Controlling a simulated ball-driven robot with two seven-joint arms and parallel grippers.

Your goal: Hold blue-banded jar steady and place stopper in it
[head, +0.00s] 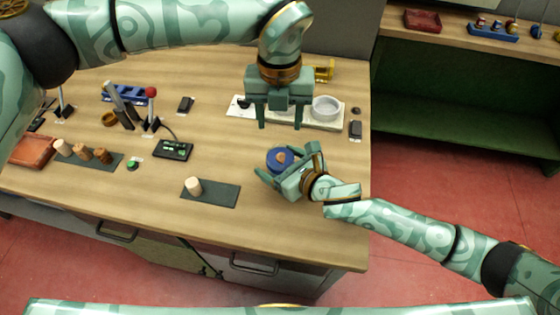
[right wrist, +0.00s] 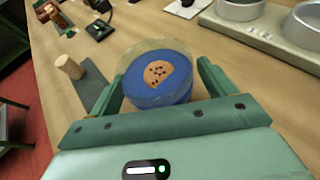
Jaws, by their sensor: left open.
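The blue-banded jar (head: 275,157) stands upright on the table, right of centre. In the right wrist view, the jar (right wrist: 150,98) has a clear rim and a brown, dark-speckled thing inside it. My right gripper (head: 282,163) has one finger on each side of the jar; in the right wrist view, a gap shows beside the right finger. A pale cork stopper (head: 193,186) stands on a dark mat (head: 222,195) left of the jar; it also shows in the right wrist view (right wrist: 69,67). My left gripper (head: 280,125) is open and empty, fingers down, farther back.
Several brown stoppers (head: 84,153) stand on another mat (head: 112,164) at the left, beside an orange tray (head: 33,150). A white board (head: 325,121) with a round dish (head: 326,106) lies behind the jar. Levers and a small black panel (head: 173,150) stand left of centre.

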